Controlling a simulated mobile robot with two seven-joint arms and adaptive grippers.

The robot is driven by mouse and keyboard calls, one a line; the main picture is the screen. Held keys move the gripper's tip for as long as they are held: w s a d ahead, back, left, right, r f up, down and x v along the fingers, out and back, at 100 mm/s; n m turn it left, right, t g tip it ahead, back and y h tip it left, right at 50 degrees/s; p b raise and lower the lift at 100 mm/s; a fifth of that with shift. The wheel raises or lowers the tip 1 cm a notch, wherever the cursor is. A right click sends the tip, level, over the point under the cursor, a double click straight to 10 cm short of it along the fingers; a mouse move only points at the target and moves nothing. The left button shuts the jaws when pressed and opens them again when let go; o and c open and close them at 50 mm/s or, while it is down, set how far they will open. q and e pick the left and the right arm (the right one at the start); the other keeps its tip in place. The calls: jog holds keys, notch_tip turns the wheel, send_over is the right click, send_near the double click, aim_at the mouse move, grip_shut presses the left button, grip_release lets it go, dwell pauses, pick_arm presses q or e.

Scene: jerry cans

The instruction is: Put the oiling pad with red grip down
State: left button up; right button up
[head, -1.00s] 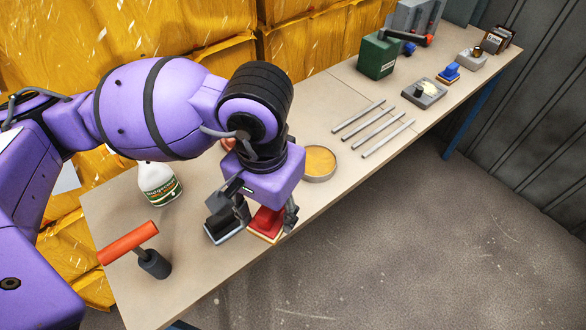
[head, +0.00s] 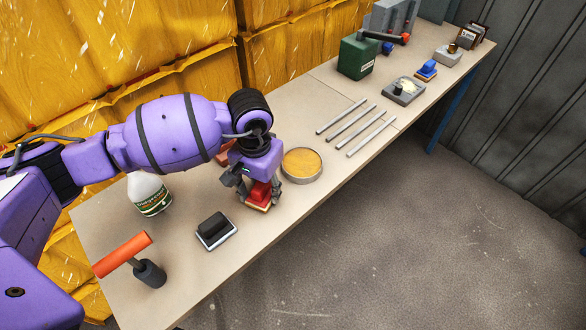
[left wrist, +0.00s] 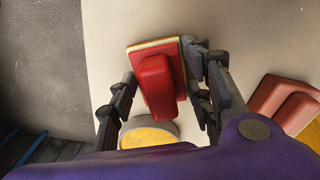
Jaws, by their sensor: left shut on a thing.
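The oiling pad with red grip (head: 260,193) is in my left gripper (head: 261,200), near the front edge of the bench. In the left wrist view the red grip (left wrist: 158,85) points toward the camera, with the pale pad base behind it. The fingers of my left gripper (left wrist: 165,95) stand on both sides of it, shut on the pad. I cannot tell whether the pad's underside touches the bench top (head: 250,255). My right gripper is not in view.
A round tin with yellow contents (head: 302,164) is close on the right. A black-gripped pad (head: 214,229) lies to the left, with a mallet (head: 148,272) and bottle (head: 149,194) beyond. A salmon-gripped pad (left wrist: 285,105) is near. Metal rods (head: 350,125) lie farther right.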

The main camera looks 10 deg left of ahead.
pick_arm(q)
jog(key=shift+f, duration=0.45)
jog(key=shift+f, duration=0.25)
jog(key=o, duration=1.2)
jog(key=shift+r, duration=0.1)
notch_tip(320, 180, up, 12)
jog(key=shift+r, duration=0.2)
